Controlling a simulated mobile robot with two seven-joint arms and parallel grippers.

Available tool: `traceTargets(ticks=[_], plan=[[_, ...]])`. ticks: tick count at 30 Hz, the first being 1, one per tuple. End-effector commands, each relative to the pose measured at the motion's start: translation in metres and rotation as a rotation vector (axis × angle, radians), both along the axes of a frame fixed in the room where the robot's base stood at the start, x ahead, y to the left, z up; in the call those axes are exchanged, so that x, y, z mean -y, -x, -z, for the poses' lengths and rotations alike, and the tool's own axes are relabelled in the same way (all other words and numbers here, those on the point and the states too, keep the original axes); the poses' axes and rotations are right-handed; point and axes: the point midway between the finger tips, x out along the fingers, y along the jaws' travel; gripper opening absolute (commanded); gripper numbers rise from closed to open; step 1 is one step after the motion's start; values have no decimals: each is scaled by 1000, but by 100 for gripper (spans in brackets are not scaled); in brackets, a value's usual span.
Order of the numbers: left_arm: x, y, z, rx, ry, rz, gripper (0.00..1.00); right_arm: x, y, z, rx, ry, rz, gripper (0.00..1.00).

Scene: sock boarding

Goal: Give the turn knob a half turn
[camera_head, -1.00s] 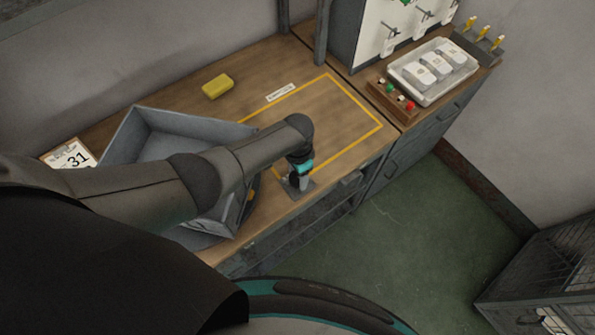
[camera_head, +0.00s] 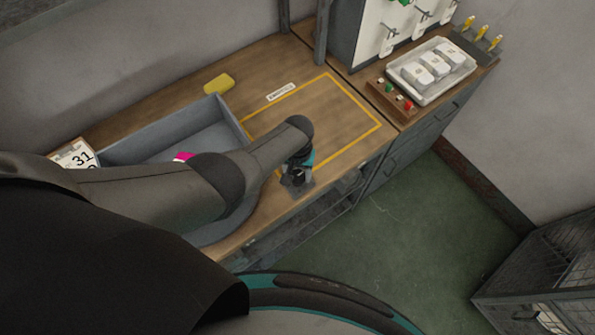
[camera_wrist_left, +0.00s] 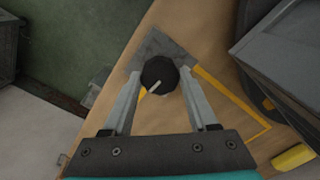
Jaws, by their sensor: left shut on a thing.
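The turn knob (camera_wrist_left: 158,73) is round and black with a pale pointer line, on a grey square plate (camera_wrist_left: 172,48) near the bench's front edge. In the left wrist view the pointer slants toward the lower left. My left gripper (camera_head: 297,180) reaches down to the knob from above in the head view. In the left wrist view its two fingers (camera_wrist_left: 160,83) are closed on the knob's opposite sides. In the head view the knob is mostly hidden by the gripper, and the plate (camera_head: 291,188) shows around it. My right gripper is in neither view.
A grey bin (camera_head: 190,125) with something pink (camera_head: 183,157) inside stands to the left, partly behind my arm. A yellow block (camera_head: 218,84) lies behind it. A white tray (camera_head: 432,72) stands at the back right.

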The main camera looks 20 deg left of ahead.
Motion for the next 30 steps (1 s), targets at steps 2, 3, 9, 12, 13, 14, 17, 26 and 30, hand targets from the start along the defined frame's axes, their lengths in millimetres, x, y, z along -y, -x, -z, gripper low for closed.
traceTargets(ticks=[2,3,9,12,13,14,17,26,30], plan=[[0,-1,-1,1,0,-27,3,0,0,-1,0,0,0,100],[0,-1,-1,1,0,-38,3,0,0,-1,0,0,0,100],[-1,-1,-1,2,-1,-70,3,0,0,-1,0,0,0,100],[-1,-1,-1,2,-1,-76,3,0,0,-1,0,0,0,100],[-1,-1,-1,2,-1,-77,3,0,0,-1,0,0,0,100],[-1,-1,-1,2,-1,-77,3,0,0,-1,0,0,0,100],[-1,-1,-1,2,-1,-78,3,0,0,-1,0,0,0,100],[0,-1,-1,2,0,-77,76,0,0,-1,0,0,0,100],[0,-1,0,1,0,-76,89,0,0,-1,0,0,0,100]])
